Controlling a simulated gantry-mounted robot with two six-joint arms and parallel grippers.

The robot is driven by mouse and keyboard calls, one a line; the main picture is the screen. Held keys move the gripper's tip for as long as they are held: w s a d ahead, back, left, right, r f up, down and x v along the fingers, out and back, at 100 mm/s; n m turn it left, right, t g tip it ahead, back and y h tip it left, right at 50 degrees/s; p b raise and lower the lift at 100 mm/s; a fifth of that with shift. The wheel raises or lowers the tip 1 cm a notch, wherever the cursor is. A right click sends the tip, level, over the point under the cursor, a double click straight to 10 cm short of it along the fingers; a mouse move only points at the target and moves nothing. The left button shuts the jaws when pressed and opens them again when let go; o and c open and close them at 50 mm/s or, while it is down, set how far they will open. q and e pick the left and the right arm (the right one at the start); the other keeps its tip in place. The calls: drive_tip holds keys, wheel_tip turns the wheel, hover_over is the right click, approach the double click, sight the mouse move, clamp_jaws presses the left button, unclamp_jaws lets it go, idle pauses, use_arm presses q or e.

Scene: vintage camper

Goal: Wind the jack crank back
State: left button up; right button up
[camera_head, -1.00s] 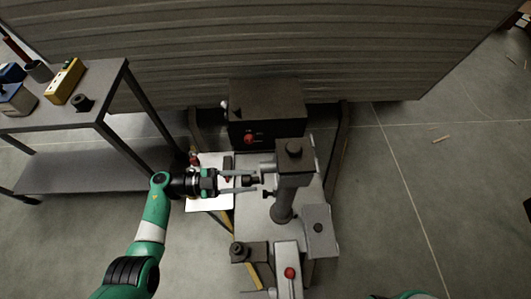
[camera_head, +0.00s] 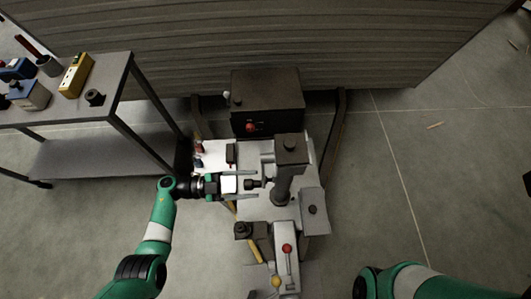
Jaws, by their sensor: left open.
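The jack (camera_head: 291,160) is a grey upright post with a dark square cap, standing on the light trailer tongue in the head view. The crank's dark handle (camera_head: 253,184) sticks out from the post's left side. My left gripper (camera_head: 246,185) comes in from the left with its fingers spread. One finger lies above and one below the handle's end in the picture, and floor or plate shows between them and the handle. Whether a finger touches the handle I cannot tell. My right arm shows at the bottom right; its gripper is out of view.
A dark box (camera_head: 268,103) with a red knob stands behind the jack. A grey workbench (camera_head: 118,78) with tools is at the left. A coupler with a red knob (camera_head: 287,248) lies in front.

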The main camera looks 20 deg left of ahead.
use_arm(q)
drive_tip(key=shift+v, duration=2.55)
drive_tip(key=b+v, duration=0.1)
drive_tip(key=v, duration=1)
drive_tip(key=shift+a, duration=0.3)
